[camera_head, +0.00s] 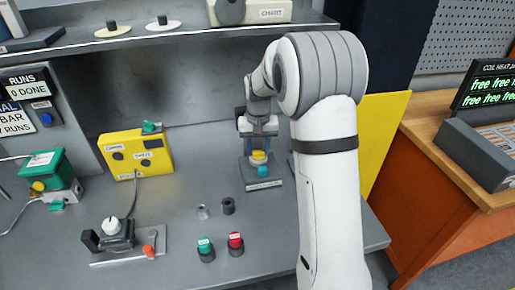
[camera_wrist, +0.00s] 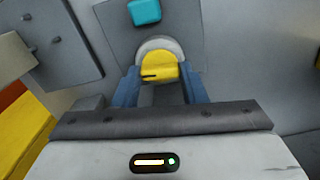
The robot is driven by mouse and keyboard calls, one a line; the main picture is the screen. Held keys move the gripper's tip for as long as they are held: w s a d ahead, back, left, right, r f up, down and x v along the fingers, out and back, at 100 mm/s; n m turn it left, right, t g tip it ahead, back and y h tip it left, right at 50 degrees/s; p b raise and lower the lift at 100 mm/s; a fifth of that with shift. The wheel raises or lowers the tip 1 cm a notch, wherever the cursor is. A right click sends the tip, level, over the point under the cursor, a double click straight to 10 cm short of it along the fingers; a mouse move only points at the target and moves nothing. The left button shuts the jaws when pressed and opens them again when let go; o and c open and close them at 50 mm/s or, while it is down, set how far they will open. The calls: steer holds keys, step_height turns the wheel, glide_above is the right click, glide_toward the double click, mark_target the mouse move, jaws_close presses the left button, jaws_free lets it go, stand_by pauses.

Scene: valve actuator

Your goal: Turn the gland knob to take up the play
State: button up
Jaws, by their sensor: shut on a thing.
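A yellow knob (camera_head: 259,156) with a dark mark on its face stands on a grey base plate (camera_head: 264,185) at the back of the bench; I take it to be the gland knob. My gripper (camera_head: 258,159) reaches down to it with its blue fingers on either side. In the wrist view the knob (camera_wrist: 159,70) sits between the two fingertips (camera_wrist: 160,80), in front of a pale round collar (camera_wrist: 159,46). The gripper is shut on the knob. A teal block (camera_wrist: 144,11) is just beyond the knob; it also shows in the head view (camera_head: 263,171). The plate's label is unreadable.
A yellow box (camera_head: 136,155) and a green device (camera_head: 50,172) stand to the left. Two small cups (camera_head: 228,206), a green button (camera_head: 205,248) and a red button (camera_head: 236,242) are in front. A shelf (camera_head: 180,38) runs above the bench.

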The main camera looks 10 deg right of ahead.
mark_target(258, 151)
steer(key=m, duration=0.7)
steer(key=shift+b, duration=0.3)
stand_by(0.4)
steer(key=o, duration=1)
step_height(258, 151, up, 7)
steer(key=shift+r, duration=0.45)
